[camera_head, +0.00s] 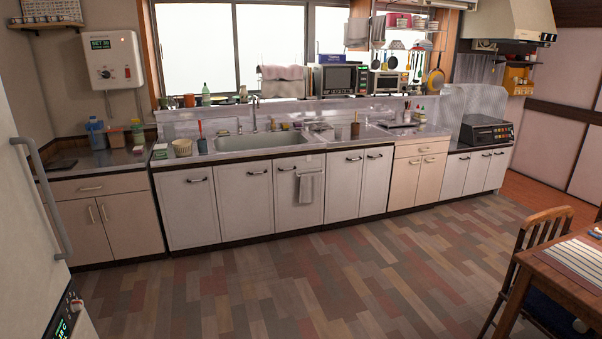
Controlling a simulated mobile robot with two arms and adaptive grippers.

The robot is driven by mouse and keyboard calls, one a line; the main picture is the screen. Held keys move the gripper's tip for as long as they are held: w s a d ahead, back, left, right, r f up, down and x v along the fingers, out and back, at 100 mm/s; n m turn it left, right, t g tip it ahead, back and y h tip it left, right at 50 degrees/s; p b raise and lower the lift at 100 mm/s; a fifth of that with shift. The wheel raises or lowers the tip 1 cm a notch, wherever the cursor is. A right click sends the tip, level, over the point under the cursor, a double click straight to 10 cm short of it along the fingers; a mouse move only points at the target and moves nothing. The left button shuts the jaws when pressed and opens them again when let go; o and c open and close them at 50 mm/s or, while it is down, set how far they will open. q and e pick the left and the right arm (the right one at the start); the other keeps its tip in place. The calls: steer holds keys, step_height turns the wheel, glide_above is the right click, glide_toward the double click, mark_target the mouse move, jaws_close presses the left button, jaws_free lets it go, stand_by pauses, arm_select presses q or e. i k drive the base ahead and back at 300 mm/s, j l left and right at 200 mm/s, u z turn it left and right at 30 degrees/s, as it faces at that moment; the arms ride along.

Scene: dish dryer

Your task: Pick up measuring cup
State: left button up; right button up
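Neither of my grippers is in view. I cannot make out a measuring cup for certain at this distance. A small cream cup or bowl (182,147) stands on the counter to the left of the sink (262,142). A dark brown cup-like holder (355,130) stands on the counter to the right of the sink.
A long row of cabinets (245,195) runs along the back wall. A white appliance with a long handle (35,200) fills the left edge. A chair (540,235) and a wooden table (575,270) stand at the right. The wood floor (270,285) between is clear.

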mark_target(337, 129)
steer(key=i+u, duration=0.2)
steer(key=i, duration=0.7)
steer(key=i+u, duration=0.2)
steer(key=i, duration=0.7)
steer(key=i+z, duration=0.2)
steer(key=i, duration=0.7)
steer(key=i+j+z, duration=0.15)
steer(key=i, duration=0.8)
